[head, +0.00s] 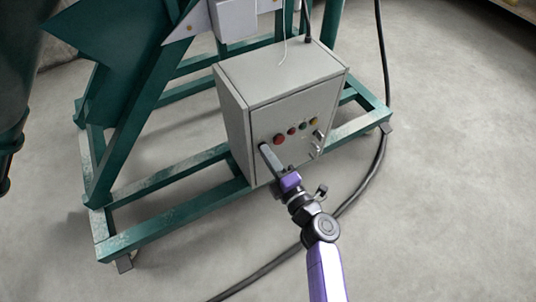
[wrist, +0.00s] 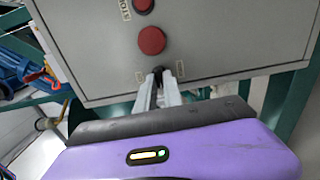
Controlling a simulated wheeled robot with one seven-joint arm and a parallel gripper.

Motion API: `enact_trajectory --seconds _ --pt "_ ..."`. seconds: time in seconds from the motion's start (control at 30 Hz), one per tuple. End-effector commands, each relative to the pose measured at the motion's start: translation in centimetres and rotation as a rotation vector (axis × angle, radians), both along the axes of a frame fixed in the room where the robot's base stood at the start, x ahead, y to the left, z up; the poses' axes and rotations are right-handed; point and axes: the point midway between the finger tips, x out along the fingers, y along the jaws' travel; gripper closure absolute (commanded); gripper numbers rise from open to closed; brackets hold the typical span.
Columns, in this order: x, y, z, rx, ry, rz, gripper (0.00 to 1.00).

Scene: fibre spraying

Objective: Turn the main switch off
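The grey control cabinet (head: 290,105) stands on the green frame. A small black switch (wrist: 158,71) sits on its front, below a big red button and between two small labels, in the wrist view. The fingers of my gripper (wrist: 159,84) reach up to this switch, one on each side, close together with a narrow dark gap between. Whether they press on it is not clear. In the head view, my gripper (head: 265,149) is at the lower left of the cabinet front and hides the switch. The switch's exact angle cannot be read.
The big red button (wrist: 151,41) is just above my fingertips. Green frame beams (head: 180,215) surround the cabinet's foot. A black cable (head: 365,180) curves over the open floor.

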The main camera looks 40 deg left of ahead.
Motion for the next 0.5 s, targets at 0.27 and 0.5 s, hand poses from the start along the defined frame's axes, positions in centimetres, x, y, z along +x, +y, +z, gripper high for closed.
enact_trajectory --seconds 0.27,0.5 --pt "-0.06 0.0 -0.09 -0.001 0.0 0.001 0.67" --pt "-0.21 -0.65 0.05 -0.001 0.003 -0.002 0.67"
